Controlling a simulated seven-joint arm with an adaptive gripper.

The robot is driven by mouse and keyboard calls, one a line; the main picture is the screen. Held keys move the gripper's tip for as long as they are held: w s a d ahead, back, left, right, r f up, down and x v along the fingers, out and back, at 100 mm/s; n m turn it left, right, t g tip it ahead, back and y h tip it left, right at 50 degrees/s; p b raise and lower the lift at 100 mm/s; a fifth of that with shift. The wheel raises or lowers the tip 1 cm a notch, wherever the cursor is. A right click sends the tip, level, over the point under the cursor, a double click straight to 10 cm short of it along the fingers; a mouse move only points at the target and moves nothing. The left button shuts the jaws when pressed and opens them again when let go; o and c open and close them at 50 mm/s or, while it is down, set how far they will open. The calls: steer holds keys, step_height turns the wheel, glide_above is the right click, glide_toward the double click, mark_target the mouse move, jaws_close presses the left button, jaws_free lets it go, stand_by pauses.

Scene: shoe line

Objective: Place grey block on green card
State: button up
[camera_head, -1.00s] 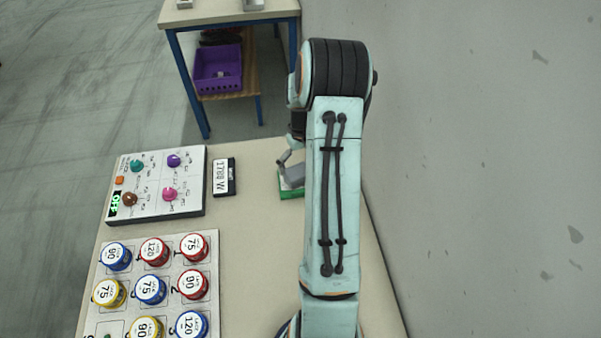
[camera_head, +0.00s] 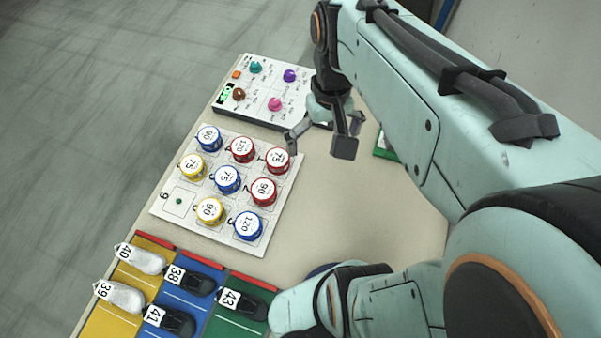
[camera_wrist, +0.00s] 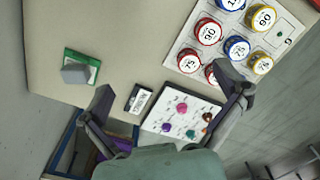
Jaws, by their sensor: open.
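The grey block (camera_wrist: 76,74) rests on the green card (camera_wrist: 94,72) in the wrist view, covering much of the card's middle and lower left. Whether it overhangs the card's edge is hard to tell. In the head view only a strip of the green card (camera_head: 385,153) shows beside my arm, and the block is hidden. My gripper (camera_head: 318,144) is open and empty above the table, left of the card and apart from it. Its two spread fingers also show in the wrist view (camera_wrist: 175,95).
A control panel (camera_head: 262,92) with coloured knobs lies at the back. A board (camera_head: 285,203) with several numbered round tins lies left of my gripper. Numbered shoes (camera_head: 243,303) stand on coloured mats at the front left. A small display (camera_wrist: 139,99) lies between the card and panel.

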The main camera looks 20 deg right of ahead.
steer(key=s+a+n, duration=0.2)
steer(key=s+a, duration=0.5)
steer(key=s, duration=0.2)
steer(key=shift+s+a+f+y, duration=0.2)
steer(key=shift+a+y, duration=0.1)
steer(key=shift+a, duration=0.05)
stand_by(0.5)
